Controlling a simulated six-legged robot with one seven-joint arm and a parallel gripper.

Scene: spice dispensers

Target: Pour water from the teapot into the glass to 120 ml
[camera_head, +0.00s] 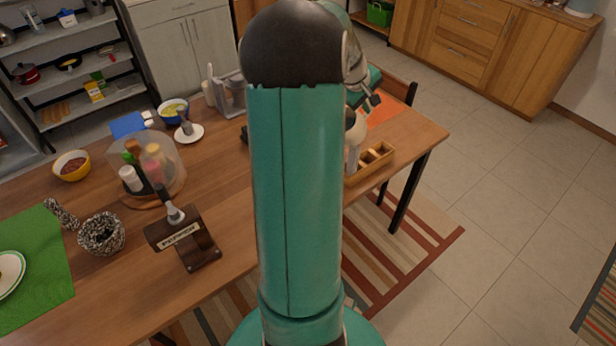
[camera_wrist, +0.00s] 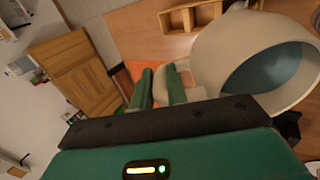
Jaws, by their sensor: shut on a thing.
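The teapot (camera_wrist: 225,45) is a cream, round vessel in the wrist view, tilted, with its wide open mouth facing the right side and a blue-grey inside. My gripper (camera_wrist: 162,88) has its two green fingers close together, shut on a pale part beside the teapot's body, seemingly its handle. In the head view, my gripper (camera_head: 366,103) is at the right end of the table, and a pale part of the teapot (camera_head: 355,130) shows below it, partly hidden by my arm. I cannot make out the glass in either view.
A wooden compartment box (camera_head: 377,158) sits near the table's right edge; it also shows in the wrist view (camera_wrist: 190,16). An orange mat (camera_head: 385,120) lies behind it. A glass dome (camera_head: 152,165) over bottles, a dark wooden stand (camera_head: 190,240) and a speckled mortar (camera_head: 101,235) stand left.

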